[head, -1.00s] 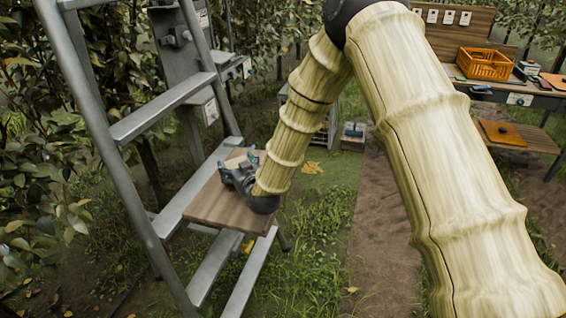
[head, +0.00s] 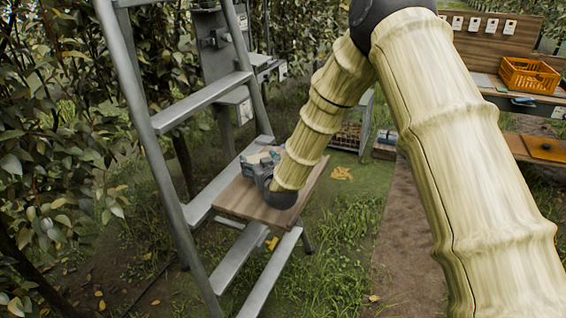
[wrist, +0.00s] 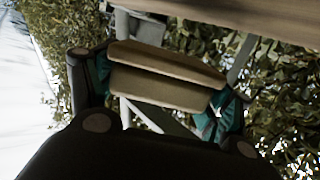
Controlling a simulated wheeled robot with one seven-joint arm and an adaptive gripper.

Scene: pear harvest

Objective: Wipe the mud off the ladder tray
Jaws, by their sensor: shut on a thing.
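The ladder tray (head: 240,201) is a brown wooden board set on the grey metal ladder (head: 157,130) in the head view. My gripper (head: 259,164) is low over the tray's far part, with its wrist bent down near the right side. In the wrist view my gripper (wrist: 160,92) is shut on a tan pad (wrist: 165,72), with teal fingertips at its two ends. The wooden board (wrist: 250,14) crosses the top of that view. I cannot tell whether the pad touches the tray. No mud can be made out; my arm hides part of the tray.
Leafy trees (head: 60,140) crowd the ladder on the left. A bench at the right holds an orange crate (head: 528,76), with an orange board (head: 546,149) on a lower shelf. A wire cage (head: 352,130) stands behind my arm. Grass lies right of the ladder.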

